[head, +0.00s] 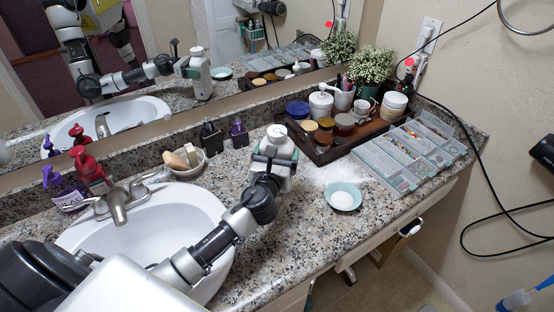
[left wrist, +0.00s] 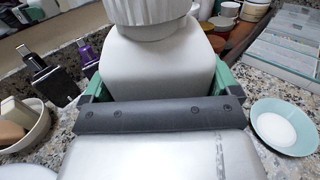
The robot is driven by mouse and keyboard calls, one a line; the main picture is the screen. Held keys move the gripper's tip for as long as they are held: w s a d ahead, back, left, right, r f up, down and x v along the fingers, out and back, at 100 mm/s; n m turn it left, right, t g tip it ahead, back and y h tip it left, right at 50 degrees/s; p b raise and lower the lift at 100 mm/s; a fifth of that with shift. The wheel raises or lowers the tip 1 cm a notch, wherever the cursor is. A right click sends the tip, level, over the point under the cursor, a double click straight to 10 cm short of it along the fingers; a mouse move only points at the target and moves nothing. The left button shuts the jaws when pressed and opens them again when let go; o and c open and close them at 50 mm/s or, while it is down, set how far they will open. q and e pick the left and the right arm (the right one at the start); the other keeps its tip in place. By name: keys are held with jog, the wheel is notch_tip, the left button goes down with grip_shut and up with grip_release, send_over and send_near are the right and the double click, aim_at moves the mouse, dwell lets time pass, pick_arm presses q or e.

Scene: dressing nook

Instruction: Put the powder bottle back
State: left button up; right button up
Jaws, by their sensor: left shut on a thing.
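The white powder bottle (head: 281,141) is upright, its cap with a dark-dotted top facing up. My left gripper (head: 273,161) is shut around the bottle's body, and my arm reaches it from the lower left across the sink. In the left wrist view the bottle (left wrist: 158,68) fills the top middle between the green-edged fingers (left wrist: 157,95). Its base is hidden, so I cannot tell whether it touches the counter. A teal bowl of white powder (head: 343,196) stands to the right, also in the left wrist view (left wrist: 285,126). My right gripper is not in view.
A dark tray (head: 318,158) full of jars lies just right of the bottle, with a clear compartment organizer (head: 412,153) beside it. White powder dusts the counter before the tray. The sink (head: 150,232), a soap dish (head: 186,168) and dark bottles (head: 212,138) are left. A mirror stands behind.

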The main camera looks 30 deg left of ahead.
pick_arm(q)
jog(key=shift+f, duration=0.5)
jog(key=o, duration=0.8)
jog(key=shift+f, duration=0.15)
jog(key=v, duration=1.2)
jog(key=shift+d, duration=0.1)
